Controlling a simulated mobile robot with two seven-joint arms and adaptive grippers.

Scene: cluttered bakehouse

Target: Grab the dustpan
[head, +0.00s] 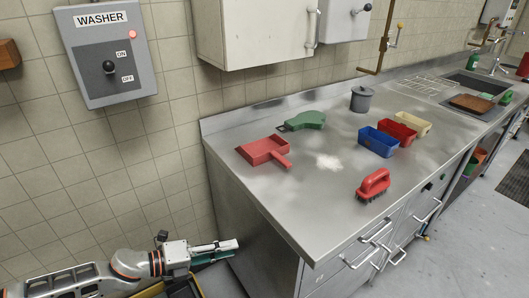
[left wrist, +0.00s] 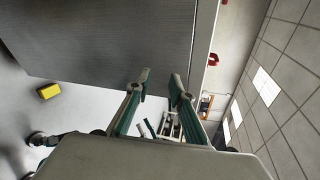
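The red dustpan (head: 265,151) lies on the left part of the steel counter (head: 300,222). Its short handle points toward the front right. My left gripper (head: 236,246) is low beside the counter's left end, below the countertop and apart from the dustpan. In the left wrist view its two fingers (left wrist: 160,80) stand apart with nothing between them. The dustpan does not show in that view. My right gripper is not in view.
A red scrubbing brush (head: 374,184), a green scoop-like item (head: 304,120), a grey canister (head: 361,98) and blue (head: 378,143), red (head: 398,130) and cream bins (head: 414,122) stand on the counter. White powder (head: 328,162) lies right of the dustpan. A wall cabinet (head: 252,35) hangs above.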

